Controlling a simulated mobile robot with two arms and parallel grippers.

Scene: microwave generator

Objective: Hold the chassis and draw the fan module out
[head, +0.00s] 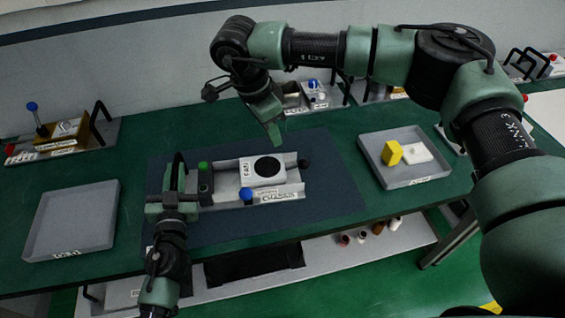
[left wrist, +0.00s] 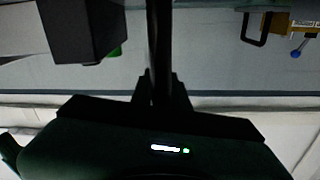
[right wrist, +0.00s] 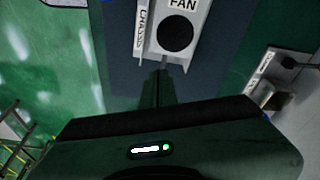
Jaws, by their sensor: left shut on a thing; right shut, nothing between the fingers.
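The fan module (head: 250,178), a white box labelled FAN with a black disc, sits in the grey chassis (head: 293,189) on the dark mat. My left gripper (head: 172,201) is at the chassis's left end, shut on the upright black handle (head: 179,172). The handle also shows as a dark bar between the fingers in the left wrist view (left wrist: 159,50). My right gripper (head: 275,140) is shut and empty, above and behind the chassis.
A green knob (head: 203,166) and a blue knob (head: 245,195) are on the chassis; a black knob (head: 304,163) is at its right end. An empty grey tray (head: 75,215) is at left. A tray (head: 412,177) with yellow and white blocks is at right. Fixtures line the back.

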